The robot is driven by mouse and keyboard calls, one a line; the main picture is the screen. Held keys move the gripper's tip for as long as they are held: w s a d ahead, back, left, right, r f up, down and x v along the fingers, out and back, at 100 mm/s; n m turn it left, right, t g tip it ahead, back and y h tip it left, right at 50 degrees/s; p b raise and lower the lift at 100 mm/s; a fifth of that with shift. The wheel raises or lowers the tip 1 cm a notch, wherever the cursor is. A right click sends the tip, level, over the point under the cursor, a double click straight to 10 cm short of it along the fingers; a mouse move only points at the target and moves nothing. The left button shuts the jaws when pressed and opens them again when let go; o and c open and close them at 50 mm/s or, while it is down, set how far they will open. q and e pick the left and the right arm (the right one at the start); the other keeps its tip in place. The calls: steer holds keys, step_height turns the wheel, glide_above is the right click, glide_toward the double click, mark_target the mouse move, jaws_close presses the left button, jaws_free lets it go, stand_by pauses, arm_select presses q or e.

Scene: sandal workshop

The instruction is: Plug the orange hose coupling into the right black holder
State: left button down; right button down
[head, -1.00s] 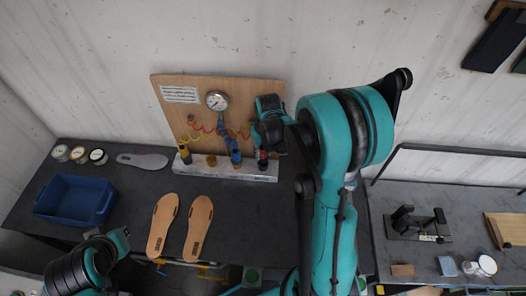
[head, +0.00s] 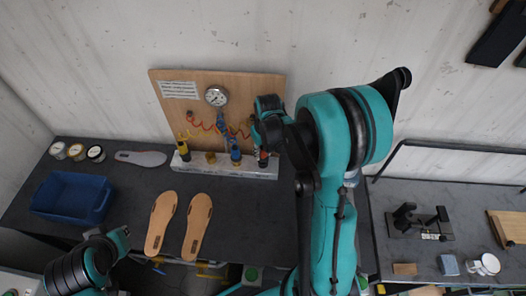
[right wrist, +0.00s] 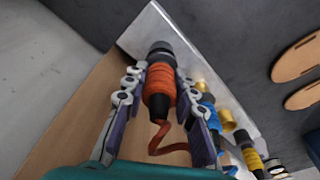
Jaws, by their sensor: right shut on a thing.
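The orange hose coupling (right wrist: 158,90) is between the fingers of my right gripper (right wrist: 160,74) in the right wrist view, its orange hose (right wrist: 172,148) trailing behind it. My right gripper is shut on it. The coupling's front end lines up with the right black holder (right wrist: 160,47) and appears to meet it; how deep it sits I cannot tell. In the head view my right gripper (head: 263,143) is at the right end of the pale rail (head: 225,169), largely hidden by my arm. My left arm shows at the lower left; its gripper is not visible.
A blue coupling (head: 235,151) and a yellow coupling (head: 184,147) stand upright on the rail, with a brass fitting (head: 210,158) between them. A wooden board (head: 180,106) with a gauge (head: 216,96) rises behind. Two insoles (head: 196,226) and a blue bin (head: 75,195) lie left.

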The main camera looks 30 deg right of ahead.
steer(key=shift+f+b, duration=0.5)
steer(key=shift+f, duration=0.15)
steer(key=c, duration=1.1)
jaws_free()
steer(key=shift+c, duration=0.2)
steer(key=shift+r+p, duration=3.55)
steer(key=shift+r, duration=1.5)
steer(key=s+a+f+t+b, duration=0.2)
steer(key=s+a+t+b, duration=0.1)
steer(key=s+a+b, duration=0.2)
steer(key=s+a+f+t+b, duration=0.2)
steer(key=s+a+b, duration=0.4)
steer(key=s+b, duration=0.3)
steer(key=f+b, duration=0.1)
steer(key=b, duration=0.1)
steer(key=shift+t+b, duration=0.35)
steer(key=shift+t, duration=0.05)
